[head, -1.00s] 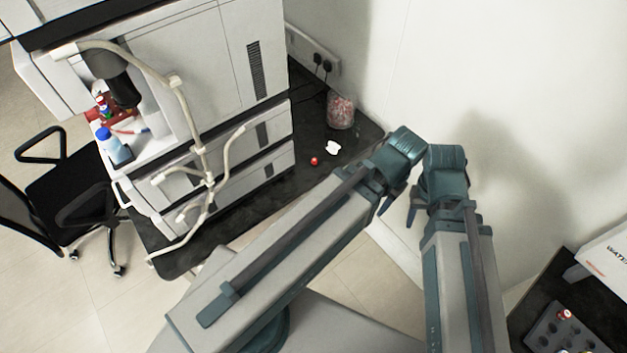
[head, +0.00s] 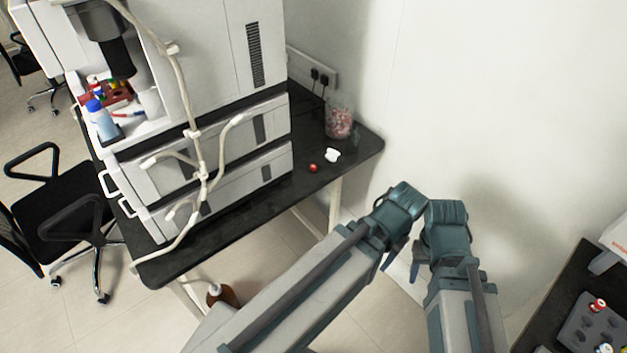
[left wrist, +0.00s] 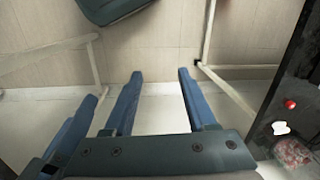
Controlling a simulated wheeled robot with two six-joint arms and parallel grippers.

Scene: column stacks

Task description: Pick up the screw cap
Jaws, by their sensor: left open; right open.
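A small red round cap (head: 313,168), which looks like the screw cap, lies on the black bench top, in front of a white object (head: 332,155). In the left wrist view the cap (left wrist: 290,103) shows at the right, well away from the fingers. My left gripper (head: 392,255) is off the bench, to the right of and nearer than the cap. Its fingers (left wrist: 157,75) are spread, with nothing between them. My right gripper (head: 415,272) is beside the left one, also off the bench; its fingers are partly hidden and I see nothing held.
A jar (head: 339,121) of red and white pieces stands behind the cap, near the wall. A large white instrument (head: 213,165) with pale tubing fills the bench's left. A grey rack (head: 580,325) with vials sits on another bench at right. A chair (head: 70,215) stands left.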

